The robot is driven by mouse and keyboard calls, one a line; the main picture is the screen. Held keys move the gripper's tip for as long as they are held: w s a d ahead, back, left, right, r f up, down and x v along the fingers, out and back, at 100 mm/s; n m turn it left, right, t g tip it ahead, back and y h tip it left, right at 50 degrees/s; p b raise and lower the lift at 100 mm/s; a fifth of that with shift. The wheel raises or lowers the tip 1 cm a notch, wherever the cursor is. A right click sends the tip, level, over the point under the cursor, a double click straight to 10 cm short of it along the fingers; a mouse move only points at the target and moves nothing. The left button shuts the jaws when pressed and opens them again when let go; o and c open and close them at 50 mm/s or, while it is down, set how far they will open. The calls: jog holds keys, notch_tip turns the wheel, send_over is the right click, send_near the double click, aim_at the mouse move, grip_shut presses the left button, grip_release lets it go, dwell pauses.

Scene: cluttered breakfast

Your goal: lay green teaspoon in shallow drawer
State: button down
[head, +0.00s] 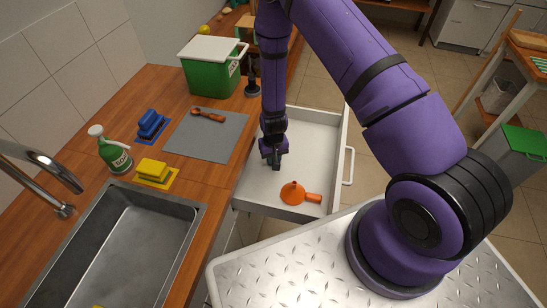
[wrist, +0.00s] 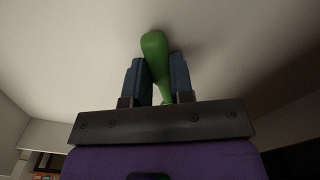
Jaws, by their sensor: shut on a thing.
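My gripper (head: 273,158) points down into the open shallow drawer (head: 318,135), over its left part. In the wrist view my gripper (wrist: 160,80) is shut on the green teaspoon (wrist: 155,55), whose rounded green end sticks out between the two fingers. In the head view the teaspoon cannot be made out. The pale surface ahead in the wrist view fits the drawer floor; whether the spoon touches it I cannot tell.
An orange funnel-like tool (head: 294,193) lies in the drawer's near end. On the counter are a grey mat (head: 225,135) with an orange-brown spoon (head: 208,115), a green bin (head: 212,75), sponges (head: 153,171), a spray bottle (head: 113,152) and a sink (head: 115,245). The drawer's right side is clear.

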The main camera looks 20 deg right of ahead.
jog(key=shift+f, duration=0.35)
dwell(0.3)
jog(key=shift+c, duration=1.8)
grip_release()
jog(key=shift+r, duration=0.1)
jog(key=shift+r, duration=6.75)
jog(key=s+a, duration=0.9)
jog(key=s, duration=0.4)
jog(key=shift+a+r, duration=0.15)
jog(key=shift+a, duration=0.05)
